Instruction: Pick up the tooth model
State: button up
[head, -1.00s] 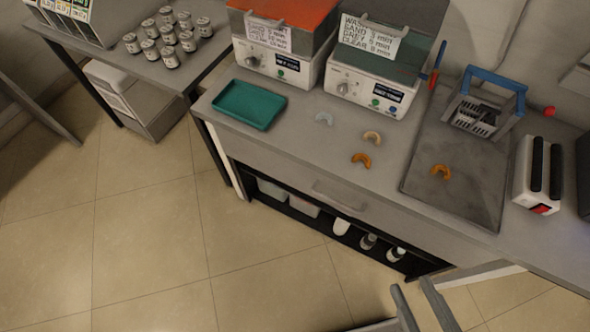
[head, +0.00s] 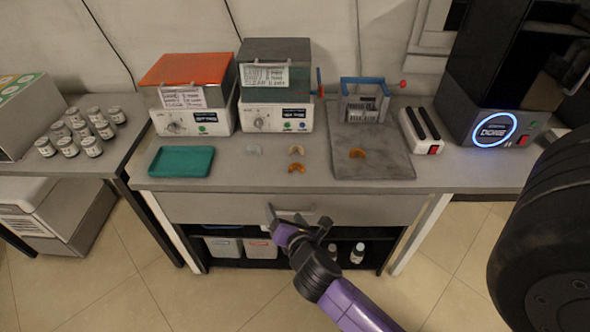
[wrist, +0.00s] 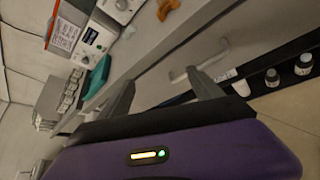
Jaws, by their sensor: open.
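Several arch-shaped tooth models lie on the grey bench. A pale translucent one (head: 254,150) is left of a beige one (head: 296,150), and an orange one (head: 296,168) is in front of the beige one. Another orange one (head: 357,153) lies on the dark grey mat (head: 395,165). My gripper (head: 298,215) is open and empty in front of the bench's drawer, below the tabletop and apart from the models. In the wrist view, an orange model (wrist: 167,9) shows at the top edge, beyond my spread fingers (wrist: 163,88).
A teal tray (head: 181,162) lies left of the models. Two white machines, with orange (head: 188,68) and grey (head: 275,50) lids, stand behind. The drawer handle (head: 300,212) is close to my gripper.

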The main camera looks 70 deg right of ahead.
aim_at(296, 165)
jog(key=d+n+g+h, duration=0.1)
jog(key=d, duration=0.3)
jog(key=w+d+r+n+g+h, duration=0.1)
jog(key=d, duration=0.4)
jog(key=w+d+r+n+g+h, duration=0.1)
jog(key=d, duration=0.3)
jog(key=shift+d+r+g, duration=0.15)
jog(key=shift+d+g, duration=0.05)
jog(key=shift+g, duration=0.1)
jog(key=x, duration=0.5)
jog(key=shift+w+d+b, duration=0.2)
jog(key=shift+w+b, duration=0.05)
jog(key=shift+b, duration=0.1)
jog(key=c, duration=1.4)
